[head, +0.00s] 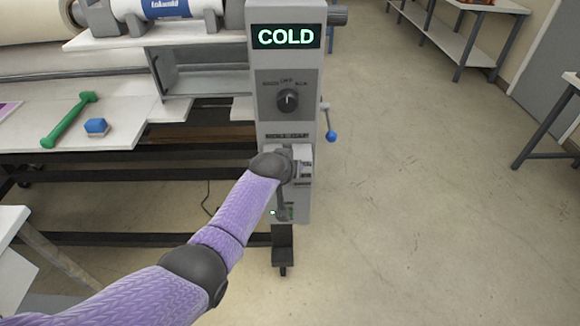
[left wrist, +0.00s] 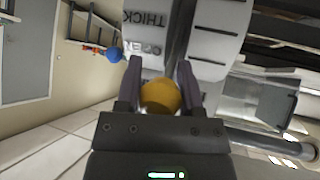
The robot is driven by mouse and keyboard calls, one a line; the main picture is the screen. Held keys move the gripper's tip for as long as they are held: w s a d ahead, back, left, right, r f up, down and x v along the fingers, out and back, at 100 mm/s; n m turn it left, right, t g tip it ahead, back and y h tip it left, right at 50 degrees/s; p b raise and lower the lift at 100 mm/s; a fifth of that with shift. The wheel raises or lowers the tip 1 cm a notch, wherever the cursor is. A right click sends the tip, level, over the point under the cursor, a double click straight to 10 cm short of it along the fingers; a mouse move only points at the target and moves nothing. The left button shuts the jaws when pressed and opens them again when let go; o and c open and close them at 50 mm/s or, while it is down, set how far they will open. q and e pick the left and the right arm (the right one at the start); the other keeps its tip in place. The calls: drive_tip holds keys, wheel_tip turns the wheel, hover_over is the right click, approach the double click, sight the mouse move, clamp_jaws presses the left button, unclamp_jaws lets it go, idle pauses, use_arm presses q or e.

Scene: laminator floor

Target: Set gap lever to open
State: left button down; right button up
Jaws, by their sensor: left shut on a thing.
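The laminator's control column (head: 318,90) stands at the middle of the head view with a lit COLD display (head: 286,37). My left gripper (head: 300,160) is at the lower front of this column. In the left wrist view my left gripper (left wrist: 160,85) is shut on a round yellow-orange knob (left wrist: 160,97), apparently that of the gap lever. Behind it, the scale plate shows inverted words, THICK (left wrist: 150,18) and OPEN (left wrist: 142,50). OPEN is the label nearer the knob. The lever's shaft is mostly hidden, so its exact setting is unclear. My right gripper is not in view.
A blue-ball handle (head: 331,136) sticks out from the column's right side. A rotary dial (head: 288,99) sits above my gripper. The floor (head: 430,200) at right is clear.

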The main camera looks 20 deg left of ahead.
use_arm(q)
drive_tip(key=shift+r, duration=0.15)
drive_tip(key=shift+c, duration=1.2)
unclamp_jaws()
drive_tip(key=shift+s+r+p, duration=0.2)
drive_tip(key=shift+r+p, duration=0.05)
drive_tip(key=shift+p, duration=0.2)
drive_tip(key=p+v, duration=0.5)
drive_tip(key=v, duration=0.4)
drive_tip(key=shift+s+f, duration=0.15)
